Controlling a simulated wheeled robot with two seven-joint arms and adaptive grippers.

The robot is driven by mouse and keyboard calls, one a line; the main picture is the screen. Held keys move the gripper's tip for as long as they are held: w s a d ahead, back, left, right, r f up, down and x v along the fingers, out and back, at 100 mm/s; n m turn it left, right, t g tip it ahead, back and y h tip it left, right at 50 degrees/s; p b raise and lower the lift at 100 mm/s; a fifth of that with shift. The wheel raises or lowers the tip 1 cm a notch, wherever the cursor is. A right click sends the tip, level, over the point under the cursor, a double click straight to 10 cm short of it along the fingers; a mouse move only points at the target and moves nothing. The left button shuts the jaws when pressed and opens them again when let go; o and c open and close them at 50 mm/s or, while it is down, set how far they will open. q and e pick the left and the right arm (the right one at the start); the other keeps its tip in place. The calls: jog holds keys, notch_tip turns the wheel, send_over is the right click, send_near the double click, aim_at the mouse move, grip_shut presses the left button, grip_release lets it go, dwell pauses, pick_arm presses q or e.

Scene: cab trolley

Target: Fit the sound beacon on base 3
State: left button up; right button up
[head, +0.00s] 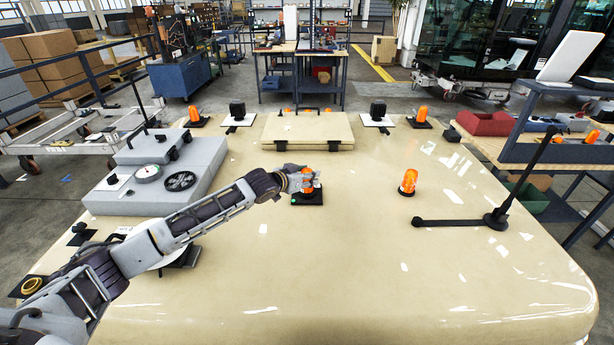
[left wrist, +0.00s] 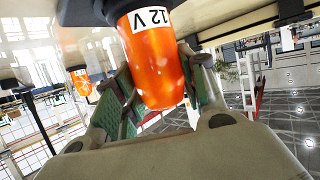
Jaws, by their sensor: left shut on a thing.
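My left gripper (head: 304,182) is shut on an orange beacon (head: 307,180) at the middle of the cream cab roof (head: 350,250). The beacon is upright at a black square base (head: 308,198); I cannot tell whether it is fully seated. In the left wrist view the orange beacon (left wrist: 154,62) carries a white "12 V" label, with green-lined fingers either side. A second orange beacon (head: 408,182) stands on the bare roof to the right. I cannot read base numbers. My right gripper is out of view.
More orange beacons stand on dark bases at the back left (head: 194,115) and back right (head: 421,114). A raised hatch (head: 307,132) is at the back middle. A grey box unit (head: 160,175) lies left, a black jointed arm (head: 490,220) right. The front roof is clear.

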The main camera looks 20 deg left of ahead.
pick_arm(q)
jog(key=shift+f, duration=0.1)
jog(key=o, duration=1.2)
jog(key=shift+s+a, duration=0.1)
jog(key=shift+s, duration=0.05)
jog(key=shift+v, duration=5.8)
jog(key=shift+s, duration=0.1)
